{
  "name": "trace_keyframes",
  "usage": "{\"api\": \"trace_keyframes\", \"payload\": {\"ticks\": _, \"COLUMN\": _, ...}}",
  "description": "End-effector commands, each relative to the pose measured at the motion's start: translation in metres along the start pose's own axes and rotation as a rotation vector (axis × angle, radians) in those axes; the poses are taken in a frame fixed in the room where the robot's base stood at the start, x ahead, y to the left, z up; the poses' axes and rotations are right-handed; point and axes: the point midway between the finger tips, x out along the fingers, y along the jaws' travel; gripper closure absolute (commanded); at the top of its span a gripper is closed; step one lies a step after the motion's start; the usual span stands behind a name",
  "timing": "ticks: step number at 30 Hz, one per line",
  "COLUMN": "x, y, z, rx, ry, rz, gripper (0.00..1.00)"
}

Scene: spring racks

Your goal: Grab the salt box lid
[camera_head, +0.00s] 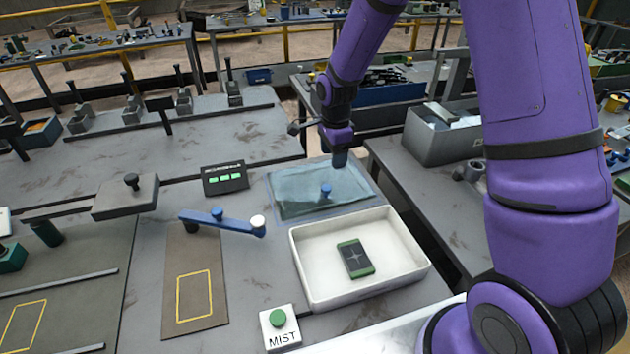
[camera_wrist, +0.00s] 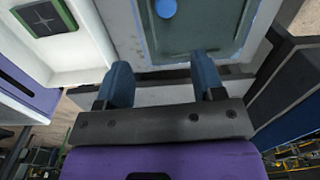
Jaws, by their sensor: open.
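The salt box lid (camera_head: 300,190) is a translucent blue-grey panel with a blue knob (camera_head: 326,189). It lies flat on the bench behind the white open box (camera_head: 410,277). In the wrist view the lid (camera_wrist: 205,25) is at the top, with its knob (camera_wrist: 166,8) cut by the upper edge. My gripper (camera_head: 339,160) is above the lid's far right part, apart from the knob. In the wrist view my gripper (camera_wrist: 162,78) has two blue fingers spread wide with nothing between them.
A black block with green ends (camera_head: 355,258) lies in the white box. A MIST button box (camera_head: 280,328) stands at its front left. A blue lever arm (camera_head: 222,221) and a display with green lights (camera_head: 225,178) stand to the left. A grey bin (camera_head: 440,140) stands at right.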

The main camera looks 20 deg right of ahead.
Motion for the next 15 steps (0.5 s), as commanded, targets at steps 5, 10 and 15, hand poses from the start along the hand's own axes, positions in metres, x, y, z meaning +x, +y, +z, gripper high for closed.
{"api": "trace_keyframes", "payload": {"ticks": 5, "x": 0.021, "y": -0.004, "z": 0.003, "rx": 0.054, "ry": -0.002, "rz": 0.017, "gripper": 0.38}}
{"api": "trace_keyframes", "payload": {"ticks": 10, "x": 0.043, "y": -0.004, "z": 0.003, "rx": 0.061, "ry": -0.002, "rz": 0.021, "gripper": 0.38}}
{"api": "trace_keyframes", "payload": {"ticks": 15, "x": 0.066, "y": -0.004, "z": 0.003, "rx": 0.061, "ry": -0.001, "rz": 0.018, "gripper": 0.38}}
